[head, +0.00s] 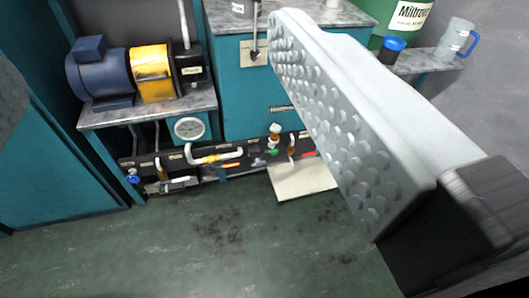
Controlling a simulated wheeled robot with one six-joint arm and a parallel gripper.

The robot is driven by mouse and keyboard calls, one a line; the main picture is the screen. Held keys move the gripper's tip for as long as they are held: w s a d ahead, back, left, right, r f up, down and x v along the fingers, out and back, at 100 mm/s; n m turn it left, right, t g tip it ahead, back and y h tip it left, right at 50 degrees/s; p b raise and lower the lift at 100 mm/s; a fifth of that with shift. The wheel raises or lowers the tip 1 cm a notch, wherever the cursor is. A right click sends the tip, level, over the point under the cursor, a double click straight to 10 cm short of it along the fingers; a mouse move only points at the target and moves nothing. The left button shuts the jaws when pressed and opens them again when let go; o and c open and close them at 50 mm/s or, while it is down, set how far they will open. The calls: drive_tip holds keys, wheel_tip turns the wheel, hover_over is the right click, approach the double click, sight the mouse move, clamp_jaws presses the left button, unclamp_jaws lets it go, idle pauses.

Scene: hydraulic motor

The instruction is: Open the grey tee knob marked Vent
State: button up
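I cannot make out a grey tee knob marked Vent; the labels on the low pipe rack (205,162) are too small to read. The rack carries several small valves and fittings, among them a blue knob (132,179) at its left end and a white-and-orange fitting (275,131) near its right end. My gripper (150,75) looks open: one large pale finger with a dimpled pad fills the right side, and a grey part at the left edge appears to be the other finger. It touches nothing, and its right finger hides part of the rack's right end.
A blue motor (98,74) with a yellow coupling (152,73) stands on a bench above the rack. A round gauge (188,128) sits below it. A teal cabinet (60,165) stands left. A pale plate (300,182) lies under the rack. The green floor (190,235) in front is clear.

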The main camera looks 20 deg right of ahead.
sight(259, 165)
drive_tip(key=w+d+f+n, duration=0.1)
drive_tip(key=w+d+f, duration=0.2)
drive_tip(key=w+f, duration=0.55)
drive_tip(key=w+d+f, duration=0.3)
drive_tip(key=w+f, duration=0.1)
drive_tip(key=w, duration=0.9)
drive_tip(key=w+d+f+n, duration=0.1)
drive_tip(key=w+d+f, duration=0.2)
drive_tip(key=w+f, duration=0.55)
drive_tip(key=w+d+f, duration=0.3)
drive_tip(key=w+f, duration=0.2)
drive_tip(key=f, duration=0.6)
drive_tip(key=w+d+f+n, duration=0.1)
drive_tip(key=w+d+f, duration=0.25)
drive_tip(key=f, duration=0.75)
drive_tip(key=w+d+f, duration=0.2)
drive_tip(key=w+f, duration=0.3)
drive_tip(key=f, duration=0.6)
drive_tip(key=s+d+f, duration=0.1)
drive_tip(key=s+f, duration=0.2)
drive_tip(key=f, duration=1.1)
drive_tip(key=s+d+f, duration=0.2)
drive_tip(key=s+f, duration=0.1)
drive_tip(key=f, duration=1)
drive_tip(key=shift+t, duration=0.3)
drive_tip(key=w, duration=1.7)
drive_tip(key=shift+w+f, duration=0.1)
drive_tip(key=shift+w, duration=0.15)
drive_tip(key=shift+c, duration=0.5)
